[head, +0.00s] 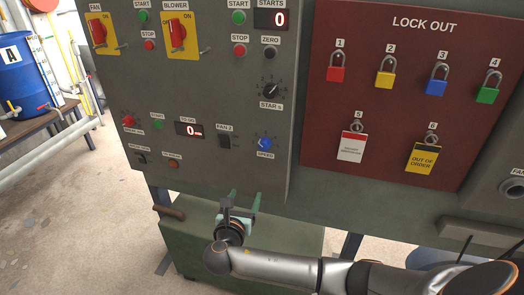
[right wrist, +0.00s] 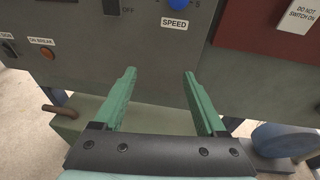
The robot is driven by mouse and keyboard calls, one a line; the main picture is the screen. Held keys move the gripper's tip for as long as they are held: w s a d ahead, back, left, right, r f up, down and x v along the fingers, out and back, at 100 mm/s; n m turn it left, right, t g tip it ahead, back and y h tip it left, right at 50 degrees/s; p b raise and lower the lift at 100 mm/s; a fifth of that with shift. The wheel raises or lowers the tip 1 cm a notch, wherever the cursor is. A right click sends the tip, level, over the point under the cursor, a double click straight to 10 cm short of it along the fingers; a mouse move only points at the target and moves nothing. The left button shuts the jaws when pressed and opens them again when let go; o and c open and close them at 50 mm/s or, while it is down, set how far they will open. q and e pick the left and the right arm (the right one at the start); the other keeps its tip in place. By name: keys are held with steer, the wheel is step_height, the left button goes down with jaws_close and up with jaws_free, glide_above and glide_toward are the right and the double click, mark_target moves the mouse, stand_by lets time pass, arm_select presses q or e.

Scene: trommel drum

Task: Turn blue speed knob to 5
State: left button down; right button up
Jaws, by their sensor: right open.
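The blue speed knob (head: 264,143) sits low on the grey control panel, with a SPEED label under it. Its white mark is too small to read against the scale. In the right wrist view the knob (right wrist: 174,5) is cut by the top edge, beyond the fingers. My right gripper (head: 240,198) is open and empty, below and a little left of the knob, apart from it. In the right wrist view its two green fingers (right wrist: 159,75) are spread toward the panel's lower edge. My left gripper is not in view.
The dark red lock-out board (head: 320,160) with padlocks and tags is right of the knob. A green box (head: 185,240) stands below the panel. A blue drum (head: 22,85) is at far left.

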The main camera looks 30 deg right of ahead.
mark_target(263, 147)
step_height(263, 147, up, 6)
steer(key=w+d+n+h, duration=0.1)
steer(key=d+h, duration=0.2)
steer(key=x, duration=1.2)
steer(key=shift+w+a+r+b, duration=0.2)
steer(key=shift+w+b, duration=0.1)
steer(key=shift+b, duration=0.05)
steer(key=shift+c, duration=0.3)
jaws_close()
